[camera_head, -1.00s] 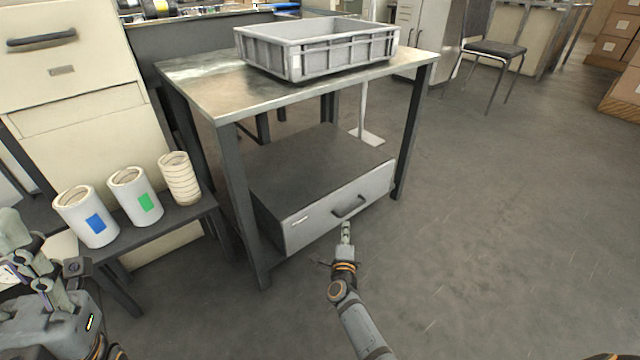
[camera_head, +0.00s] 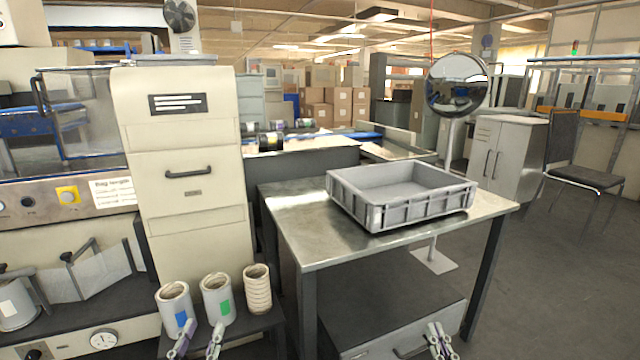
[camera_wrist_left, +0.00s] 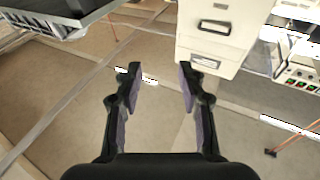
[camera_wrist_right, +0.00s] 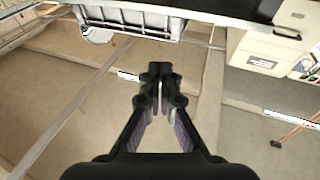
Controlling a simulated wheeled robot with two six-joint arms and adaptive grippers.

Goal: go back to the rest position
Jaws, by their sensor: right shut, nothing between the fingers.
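My left gripper (camera_head: 198,343) shows at the bottom edge of the head view, in front of the rolls on the side stand. Its two fingers are wide apart with nothing between them, as the left wrist view (camera_wrist_left: 159,76) shows. My right gripper (camera_head: 438,338) shows at the bottom of the head view, in front of the drawer (camera_head: 388,345) under the metal table. Its fingers are together and empty in the right wrist view (camera_wrist_right: 160,76). Most of both arms is outside the head view.
A grey crate (camera_head: 370,215) stands on the metal table (camera_head: 300,232). Rolls with a blue label (camera_head: 174,302) and a green label (camera_head: 217,298), and a ribbed beige roll (camera_head: 257,290), stand on a low stand beside a beige cabinet (camera_head: 190,225).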

